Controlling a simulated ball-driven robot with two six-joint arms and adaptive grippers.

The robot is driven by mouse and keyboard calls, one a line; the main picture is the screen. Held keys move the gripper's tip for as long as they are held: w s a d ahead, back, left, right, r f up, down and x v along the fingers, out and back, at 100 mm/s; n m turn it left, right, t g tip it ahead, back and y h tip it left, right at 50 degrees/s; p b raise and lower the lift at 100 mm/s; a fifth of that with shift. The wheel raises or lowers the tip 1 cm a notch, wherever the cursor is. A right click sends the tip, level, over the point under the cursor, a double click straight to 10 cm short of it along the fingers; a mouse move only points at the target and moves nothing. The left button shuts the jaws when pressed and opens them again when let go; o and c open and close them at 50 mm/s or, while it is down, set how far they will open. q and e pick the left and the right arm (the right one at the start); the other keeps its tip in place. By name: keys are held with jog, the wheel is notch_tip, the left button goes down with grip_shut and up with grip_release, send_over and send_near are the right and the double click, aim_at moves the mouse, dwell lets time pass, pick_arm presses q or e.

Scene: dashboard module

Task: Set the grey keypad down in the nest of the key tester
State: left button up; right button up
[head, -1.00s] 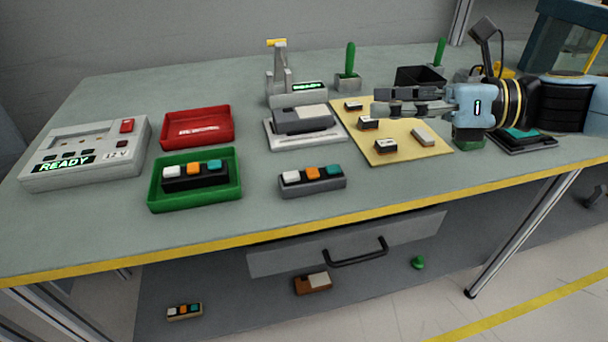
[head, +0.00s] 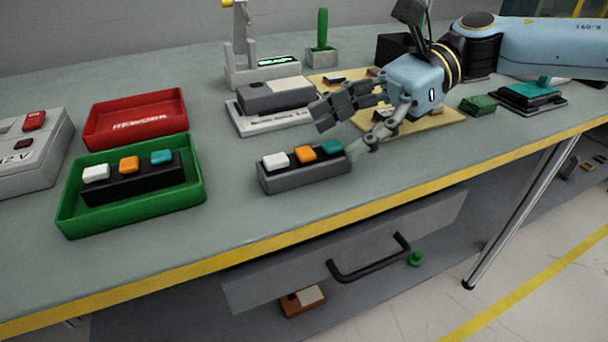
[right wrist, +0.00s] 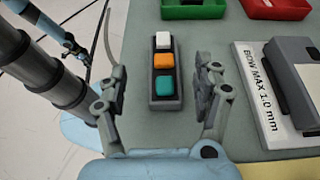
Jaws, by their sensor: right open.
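The grey keypad (head: 303,172) lies on the bench near its front edge, with white, orange and teal keys. In the right wrist view the keypad (right wrist: 165,103) lies between my right gripper's spread fingers, ahead of the palm. My right gripper (head: 346,131) is open and empty, just beyond the keypad's right end in the head view. The key tester (head: 30,150), a pale box with a red switch, is cut off at the left edge; its nest is out of view. What seems to be my left gripper (right wrist: 76,50) is small at the upper left of the wrist view.
A green tray (head: 75,212) holds a black keypad (head: 130,185) with like-coloured keys. A red rework tray (head: 135,120) lies behind it. A white gauge plate (head: 262,125) bears a grey block (head: 275,96). Bare bench lies between green tray and grey keypad.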

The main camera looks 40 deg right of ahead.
aim_at(310, 150)
jog(key=x, duration=0.1)
jog(key=b+x, duration=0.2)
jog(key=x, duration=0.1)
jog(key=shift+w+d+f, duration=0.25)
jog(key=shift+f, duration=0.05)
jog(key=shift+a, duration=0.4)
jog(key=shift+c, duration=0.9)
pick_arm(q)
jog(key=f, duration=0.3)
jog(key=shift+w, duration=0.3)
pick_arm(e)
jog(key=c, duration=1.1)
